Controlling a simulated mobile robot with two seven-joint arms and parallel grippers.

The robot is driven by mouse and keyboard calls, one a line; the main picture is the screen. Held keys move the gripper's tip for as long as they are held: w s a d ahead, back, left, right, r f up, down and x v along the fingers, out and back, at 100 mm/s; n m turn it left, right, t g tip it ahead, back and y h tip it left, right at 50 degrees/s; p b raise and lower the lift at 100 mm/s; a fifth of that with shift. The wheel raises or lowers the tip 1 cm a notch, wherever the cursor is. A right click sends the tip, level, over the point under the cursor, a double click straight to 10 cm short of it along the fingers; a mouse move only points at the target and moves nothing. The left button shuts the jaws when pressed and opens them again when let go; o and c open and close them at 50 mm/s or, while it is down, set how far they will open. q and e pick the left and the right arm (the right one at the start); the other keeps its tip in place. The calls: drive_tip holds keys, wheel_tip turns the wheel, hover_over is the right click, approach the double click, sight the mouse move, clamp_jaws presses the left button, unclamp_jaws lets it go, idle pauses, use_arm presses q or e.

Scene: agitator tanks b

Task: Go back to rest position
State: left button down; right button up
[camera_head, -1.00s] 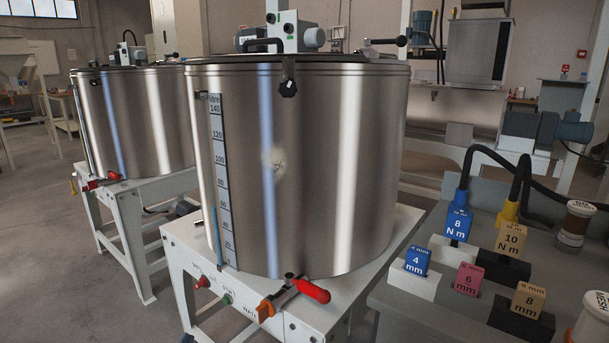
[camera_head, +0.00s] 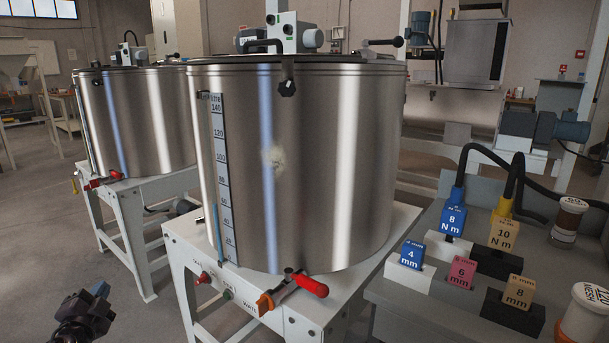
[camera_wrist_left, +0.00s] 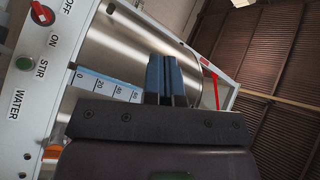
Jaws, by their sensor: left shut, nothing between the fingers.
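My left gripper (camera_head: 101,291) shows at the lower left of the head view, over the floor and left of the near tank's stand. Its blue fingers also show in the left wrist view (camera_wrist_left: 166,80), closed together with nothing between them. They are apart from the near steel tank (camera_head: 330,160), which stands behind them in the wrist view. My right gripper is in neither view.
The near tank's stand (camera_head: 185,260) carries buttons, and a red-handled valve (camera_head: 310,285) sticks out at the tank's foot. A second tank (camera_head: 140,120) stands behind left. A grey bench (camera_head: 425,315) with labelled blocks is at right. Floor (camera_head: 50,230) at left is clear.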

use_arm(q)
drive_tip(key=s+d+f+g+h, duration=0.15)
drive_tip(key=s+d+f, duration=0.3)
drive_tip(key=s, duration=0.85)
drive_tip(key=s+d+f+n+g+h, duration=0.1)
drive_tip(key=s+d+f+g, duration=0.3)
drive_tip(key=s, duration=0.9)
drive_tip(key=s+d+f+g+h, duration=0.2)
drive_tip(key=s+f, duration=0.4)
drive_tip(key=s, duration=0.7)
drive_tip(key=shift+s+d+r+n+g, duration=0.55)
drive_tip(key=shift+s+d+r+n, duration=0.55)
drive_tip(key=shift+s+d+n, duration=2.85)
wheel_tip(320, 180, up, 10)
drive_tip(key=s+y+p, duration=0.1)
drive_tip(key=s+p, duration=0.1)
drive_tip(key=p, duration=1.4)
drive_tip(key=shift+s+r+n+t+p, duration=0.25)
drive_tip(key=shift+s+n+t+p, duration=0.05)
drive_tip(key=shift+s+n+t, duration=0.1)
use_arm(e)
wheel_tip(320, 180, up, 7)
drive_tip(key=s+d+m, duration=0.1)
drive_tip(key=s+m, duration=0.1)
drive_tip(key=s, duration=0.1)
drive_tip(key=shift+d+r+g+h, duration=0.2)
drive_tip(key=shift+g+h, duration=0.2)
